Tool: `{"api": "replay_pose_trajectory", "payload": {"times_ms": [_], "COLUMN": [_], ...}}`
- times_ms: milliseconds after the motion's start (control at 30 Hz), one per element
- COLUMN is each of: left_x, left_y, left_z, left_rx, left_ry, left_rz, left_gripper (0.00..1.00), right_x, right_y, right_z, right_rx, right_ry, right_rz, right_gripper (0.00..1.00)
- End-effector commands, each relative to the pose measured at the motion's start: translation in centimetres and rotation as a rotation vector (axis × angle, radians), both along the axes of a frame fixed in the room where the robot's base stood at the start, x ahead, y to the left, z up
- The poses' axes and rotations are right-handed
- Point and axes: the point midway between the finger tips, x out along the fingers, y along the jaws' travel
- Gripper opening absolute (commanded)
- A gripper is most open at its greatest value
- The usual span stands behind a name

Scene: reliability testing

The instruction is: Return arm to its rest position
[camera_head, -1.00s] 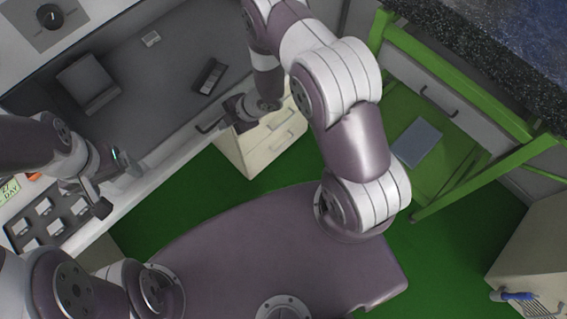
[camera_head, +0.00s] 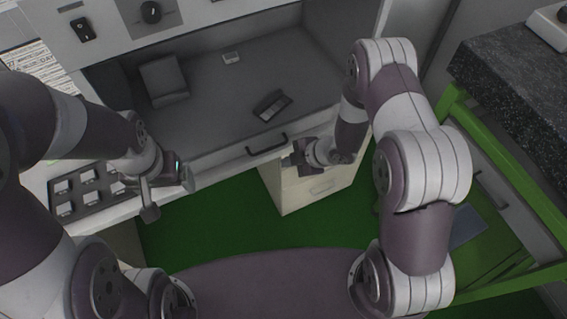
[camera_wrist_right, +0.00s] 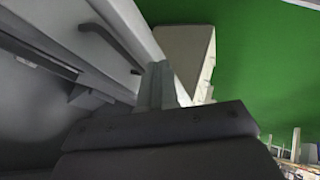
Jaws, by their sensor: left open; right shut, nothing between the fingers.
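My right gripper (camera_head: 300,157) is at the end of the right arm, above the small drawer cabinet and just right of the chamber's dark handle. Its fingers are together and empty; they also show in the right wrist view (camera_wrist_right: 160,85). My left gripper (camera_head: 170,190) is at the left, beside the tray of small parts, with its jaws apart and nothing seen in them. Its fingertips are small and partly hidden in the head view.
The grey test chamber (camera_head: 215,100) holds a dark device (camera_head: 271,104) and a grey block (camera_head: 164,80). Its handle (camera_head: 267,145) is on the front edge. A cream drawer cabinet (camera_head: 310,190) stands below. A black parts tray (camera_head: 88,190) is left. A green-framed bench (camera_head: 510,190) is right. Green floor is open between.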

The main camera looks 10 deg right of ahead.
Motion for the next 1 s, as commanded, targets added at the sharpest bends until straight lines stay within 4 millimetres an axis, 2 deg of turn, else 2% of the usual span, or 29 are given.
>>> {"api": "replay_pose_trajectory", "payload": {"times_ms": [100,233,367,500,567,600,633,667,700,767,800,900,1000], "left_x": [0.0,0.0,0.0,0.0,0.0,0.0,0.0,0.0,0.0,0.0,0.0,0.0,0.0], "left_y": [0.0,0.0,0.0,0.0,0.0,0.0,0.0,0.0,0.0,0.0,0.0,0.0,0.0], "left_z": [0.0,0.1,0.1,0.1,0.1,0.1,0.1,0.2,0.2,0.1,0.1,0.1,0.1], "left_rx": [0.000,0.000,0.000,0.000,0.000,0.000,0.000,0.000,0.000,0.000,0.000,0.000,0.000], "left_ry": [0.000,0.000,0.000,0.000,0.000,0.000,0.000,0.000,0.000,0.000,0.000,0.000,0.000], "left_rz": [0.000,0.000,0.000,0.000,0.000,0.000,0.000,0.000,0.000,0.000,0.000,0.000,0.000], "left_gripper": [0.86,0.86,0.86,0.86,0.86,0.86,0.86,0.86,0.86,0.86,0.86,0.86,0.86], "right_x": [-0.8,-1.6,-2.0,-2.2,-2.9,-4.0,-4.6,-5.4,-6.9,-9.6,-11.5,-14.8,-14.3], "right_y": [-1.4,-2.5,-3.0,-3.4,-5.1,-7.2,-9.1,-10.8,-12.6,-13.7,-13.6,-11.6,-10.3], "right_z": [1.9,3.5,4.2,4.0,2.8,2.1,2.5,3.6,5.7,9.4,11.8,16.6,19.5], "right_rx": [-0.001,-0.001,0.000,-0.005,-0.060,-0.119,-0.168,-0.212,-0.253,-0.265,-0.245,-0.139,-0.025], "right_ry": [-0.001,0.000,0.001,0.031,0.132,0.238,0.312,0.381,0.468,0.583,0.651,0.765,0.723], "right_rz": [-0.001,-0.001,0.000,-0.030,-0.165,-0.330,-0.494,-0.673,-0.911,-1.238,-1.413,-1.665,-1.677], "right_gripper": [0.00,0.00,0.00,0.00,0.00,0.00,0.00,0.00,0.00,0.00,0.00,0.00,0.00]}}
